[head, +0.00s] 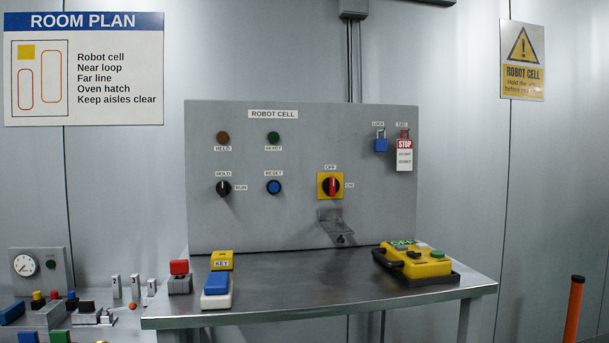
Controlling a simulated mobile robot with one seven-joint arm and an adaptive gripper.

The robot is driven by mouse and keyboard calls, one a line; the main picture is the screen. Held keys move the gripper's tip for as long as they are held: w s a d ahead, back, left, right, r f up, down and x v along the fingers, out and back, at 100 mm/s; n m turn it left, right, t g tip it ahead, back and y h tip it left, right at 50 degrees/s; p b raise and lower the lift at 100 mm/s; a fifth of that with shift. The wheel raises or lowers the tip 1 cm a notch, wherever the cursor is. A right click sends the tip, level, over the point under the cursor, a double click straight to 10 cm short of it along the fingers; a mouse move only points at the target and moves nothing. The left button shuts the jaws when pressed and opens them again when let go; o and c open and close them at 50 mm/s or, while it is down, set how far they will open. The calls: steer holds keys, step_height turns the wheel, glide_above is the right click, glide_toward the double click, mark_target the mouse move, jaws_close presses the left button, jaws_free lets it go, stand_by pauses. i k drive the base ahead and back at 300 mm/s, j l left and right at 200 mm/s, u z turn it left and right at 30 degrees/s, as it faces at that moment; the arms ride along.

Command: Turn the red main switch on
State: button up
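The red main switch (331,186) is a red and black rotary knob on a yellow square plate, on the grey ROBOT CELL panel (220,130). An OFF label (331,167) is above it and an ON label (349,185) is to its right. The knob's handle looks upright, in line with OFF. My gripper is not in view.
A metal bracket (336,222) juts out below the switch. A blue padlock (380,145) and a STOP tag (404,155) hang at upper right. The steel table (300,285) holds a yellow pendant (412,262) at right and small boxes at left; its middle is clear.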

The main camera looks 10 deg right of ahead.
mark_target(330, 185)
steer(key=i, duration=0.95)
